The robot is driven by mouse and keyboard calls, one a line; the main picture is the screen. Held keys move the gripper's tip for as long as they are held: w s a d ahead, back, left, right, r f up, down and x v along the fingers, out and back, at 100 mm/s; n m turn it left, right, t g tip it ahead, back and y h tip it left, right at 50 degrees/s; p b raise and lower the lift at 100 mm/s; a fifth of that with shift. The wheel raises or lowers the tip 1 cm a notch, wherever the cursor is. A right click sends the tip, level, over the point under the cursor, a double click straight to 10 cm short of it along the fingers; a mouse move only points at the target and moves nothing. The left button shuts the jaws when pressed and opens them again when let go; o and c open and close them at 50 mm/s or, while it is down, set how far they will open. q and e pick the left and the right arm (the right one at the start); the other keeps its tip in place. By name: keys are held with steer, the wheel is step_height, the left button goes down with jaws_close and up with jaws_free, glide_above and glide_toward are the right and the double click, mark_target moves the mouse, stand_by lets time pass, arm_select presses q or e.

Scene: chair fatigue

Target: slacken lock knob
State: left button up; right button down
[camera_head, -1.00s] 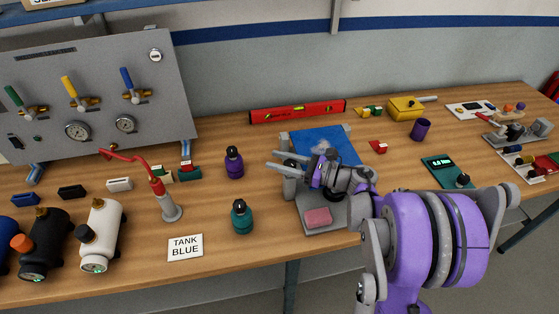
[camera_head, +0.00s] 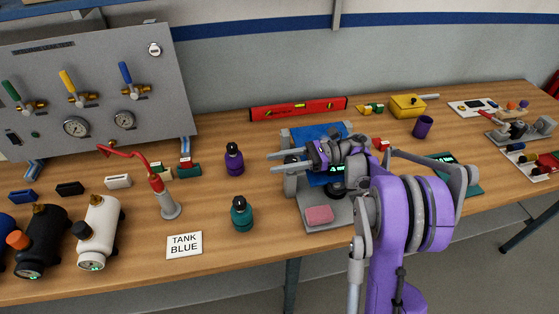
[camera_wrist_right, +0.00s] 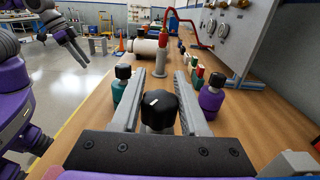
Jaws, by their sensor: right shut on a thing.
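The black lock knob (camera_wrist_right: 158,108), with a white mark on top, sits between the two fingers of my right gripper (camera_wrist_right: 160,98) in the right wrist view. The gripper is shut on the knob's sides. In the head view my right gripper (camera_head: 276,163) reaches leftward over the grey fixture (camera_head: 310,196), and the knob is mostly hidden by the fingers.
A purple bottle (camera_head: 234,160) and a teal bottle (camera_head: 242,213) stand left of the fixture. A red-armed stand (camera_head: 168,205) and a valve panel (camera_head: 90,90) are farther left. A red level (camera_head: 298,108) lies behind. Bare wood lies around the bottles.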

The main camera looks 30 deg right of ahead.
steer(key=shift+s+n+g, duration=0.1)
steer(key=shift+n+g, duration=0.4)
steer(key=shift+g, duration=0.2)
steer(key=shift+c, duration=2.1)
jaws_free()
